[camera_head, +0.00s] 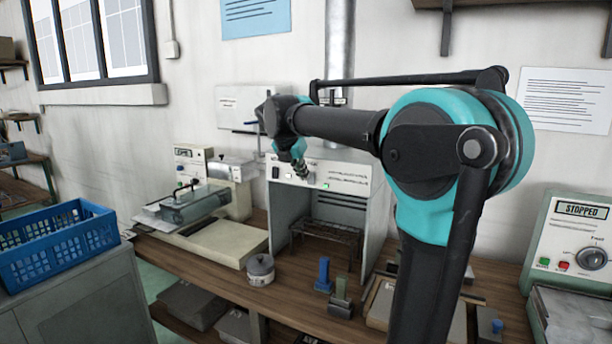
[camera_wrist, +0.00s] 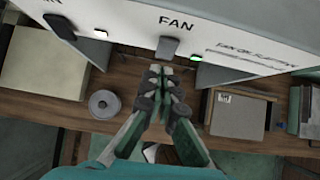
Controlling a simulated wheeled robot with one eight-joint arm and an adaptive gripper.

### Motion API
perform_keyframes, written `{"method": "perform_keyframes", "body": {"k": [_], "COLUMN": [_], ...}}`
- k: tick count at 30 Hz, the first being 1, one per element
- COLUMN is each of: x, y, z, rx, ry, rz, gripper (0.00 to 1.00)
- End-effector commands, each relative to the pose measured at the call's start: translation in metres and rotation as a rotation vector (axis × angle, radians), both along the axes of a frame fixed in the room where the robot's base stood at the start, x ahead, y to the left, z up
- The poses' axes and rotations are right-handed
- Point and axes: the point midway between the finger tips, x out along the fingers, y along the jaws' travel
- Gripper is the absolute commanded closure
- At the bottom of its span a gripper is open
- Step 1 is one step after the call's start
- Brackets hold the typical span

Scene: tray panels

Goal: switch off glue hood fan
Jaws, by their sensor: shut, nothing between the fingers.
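The glue hood (camera_head: 358,172) is a light grey open-front box on the wooden bench. In the wrist view its front panel (camera_wrist: 240,30) carries the word FAN above a grey switch (camera_wrist: 167,47). A small lit green lamp (camera_wrist: 196,58) is to the right of that switch, and a dark switch (camera_wrist: 60,26) is farther left. My gripper (camera_wrist: 160,72) is shut and empty, with its tips just below the grey switch; I cannot tell whether they touch it. In the head view my gripper (camera_head: 301,168) is in front of the hood panel and hides part of it.
A rack (camera_head: 325,232) stands inside the hood. A lidded grey pot (camera_head: 261,270) and a blue block (camera_head: 323,274) stand on the bench in front. A machine with a clear cover (camera_head: 190,203) is left, and a panel reading STOPPED (camera_head: 581,210) is far right.

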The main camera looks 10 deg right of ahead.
Motion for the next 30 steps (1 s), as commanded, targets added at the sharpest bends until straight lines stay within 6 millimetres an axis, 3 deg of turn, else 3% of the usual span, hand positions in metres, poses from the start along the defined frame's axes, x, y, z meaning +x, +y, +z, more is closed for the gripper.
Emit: {"method": "perform_keyframes", "body": {"k": [15,30], "x": [-0.041,-0.047], "y": [0.035,0.038], "z": [0.077,0.087], "rx": [0.000,0.000], "ry": [0.000,0.000], "rz": [0.000,-0.002], "gripper": [1.00,1.00]}}
